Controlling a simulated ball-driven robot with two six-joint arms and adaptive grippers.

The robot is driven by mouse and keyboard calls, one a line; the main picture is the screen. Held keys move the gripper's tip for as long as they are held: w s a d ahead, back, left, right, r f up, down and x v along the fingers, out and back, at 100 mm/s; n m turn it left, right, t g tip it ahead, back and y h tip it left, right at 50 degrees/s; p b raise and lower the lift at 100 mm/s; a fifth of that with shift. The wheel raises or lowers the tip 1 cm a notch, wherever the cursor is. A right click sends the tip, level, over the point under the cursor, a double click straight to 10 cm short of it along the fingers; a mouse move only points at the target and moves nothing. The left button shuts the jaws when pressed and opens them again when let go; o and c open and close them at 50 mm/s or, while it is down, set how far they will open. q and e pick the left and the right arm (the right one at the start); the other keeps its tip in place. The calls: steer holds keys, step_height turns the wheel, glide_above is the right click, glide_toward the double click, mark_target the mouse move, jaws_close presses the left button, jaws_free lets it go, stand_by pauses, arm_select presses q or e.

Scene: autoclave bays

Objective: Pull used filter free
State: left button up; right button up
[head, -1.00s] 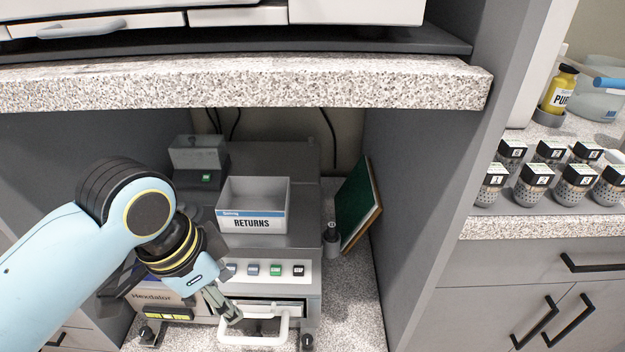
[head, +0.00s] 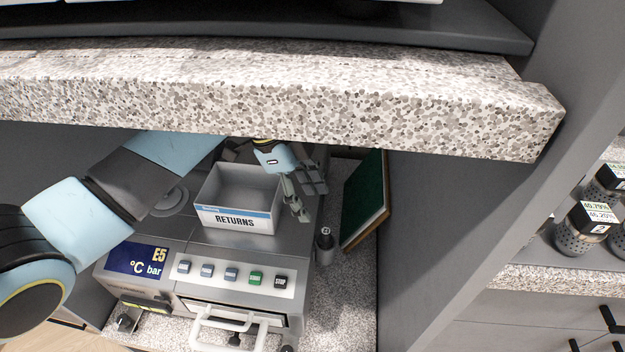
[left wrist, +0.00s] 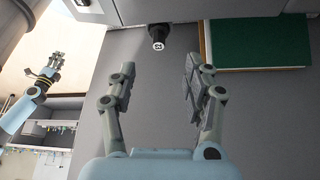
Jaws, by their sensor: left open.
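The RETURNS bin (head: 237,218) sits on the machine (head: 190,300), which has buttons and a white front handle. A green board (head: 363,200) leans at the right wall. A speckled counter (head: 300,105) overhangs the bay. Labelled canisters (head: 583,232) stand on the right shelf.

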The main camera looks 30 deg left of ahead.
mark_target(325, 230)
arm_select(q)
steer(key=x, duration=0.5)
steer(key=shift+s+b, duration=0.15)
steer(key=shift+b, duration=0.15)
arm_select(e)
steer(key=s, duration=0.5)
arm_select(q)
steer(key=x, duration=0.4)
steer(key=shift+f, duration=0.15)
steer(key=shift+d, duration=0.1)
steer(key=shift+c, duration=2.4)
jaws_close()
steer(key=shift+r+p, duration=0.45)
steer(key=shift+r, duration=0.2)
steer(key=shift+r+p, duration=1)
steer(key=shift+p, duration=0.1)
steer(key=shift+r+p, duration=1.55)
steer(key=shift+p, duration=0.1)
steer(key=shift+r+p, duration=0.3)
arm_select(e)
steer(key=w+r, duration=0.3)
steer(key=r, duration=0.3)
steer(key=shift+d+r, duration=0.1)
